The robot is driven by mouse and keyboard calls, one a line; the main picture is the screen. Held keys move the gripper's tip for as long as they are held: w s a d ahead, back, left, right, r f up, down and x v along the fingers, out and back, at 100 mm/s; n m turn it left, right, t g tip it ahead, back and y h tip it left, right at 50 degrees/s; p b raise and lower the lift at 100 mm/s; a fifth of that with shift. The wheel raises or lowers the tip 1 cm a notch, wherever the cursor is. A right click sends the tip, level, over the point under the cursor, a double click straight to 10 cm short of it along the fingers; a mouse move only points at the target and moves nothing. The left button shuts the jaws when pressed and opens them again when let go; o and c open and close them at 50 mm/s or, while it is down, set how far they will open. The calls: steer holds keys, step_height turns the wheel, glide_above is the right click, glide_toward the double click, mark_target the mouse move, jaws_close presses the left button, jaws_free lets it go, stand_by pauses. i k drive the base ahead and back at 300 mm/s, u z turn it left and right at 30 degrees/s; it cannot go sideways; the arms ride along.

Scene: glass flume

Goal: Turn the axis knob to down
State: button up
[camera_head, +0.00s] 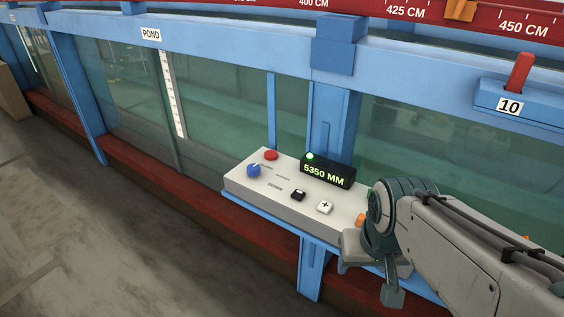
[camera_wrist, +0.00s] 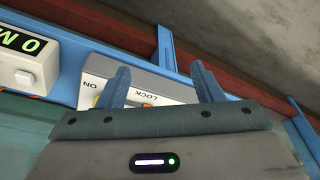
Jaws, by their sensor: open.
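A blue knob (camera_head: 253,170) stands at the left end of the pale control panel (camera_head: 236,183) in the head view. I take it for the axis knob. Its label is too small to read, so its setting cannot be told. In the wrist view my gripper (camera_wrist: 162,80) has its two blue fingers spread wide with nothing between them. Beyond them is a light panel part (camera_wrist: 105,68) marked LOCK and ON, partly hidden by the fingers. In the head view my arm covers the panel's right end, well to the right of the blue knob.
The panel also carries a red button (camera_head: 271,155), a dark display (camera_head: 328,171) reading 5350 MM, a black switch (camera_head: 298,195), a white plus button (camera_head: 325,207) and an orange part (camera_head: 361,219). Blue posts and glass stand behind. The floor (camera_head: 130,230) at left is clear.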

mark_target(253, 170)
steer(key=k, duration=0.45)
steer(key=u, duration=0.25)
steer(key=i, duration=0.85)
steer(key=u, duration=0.4)
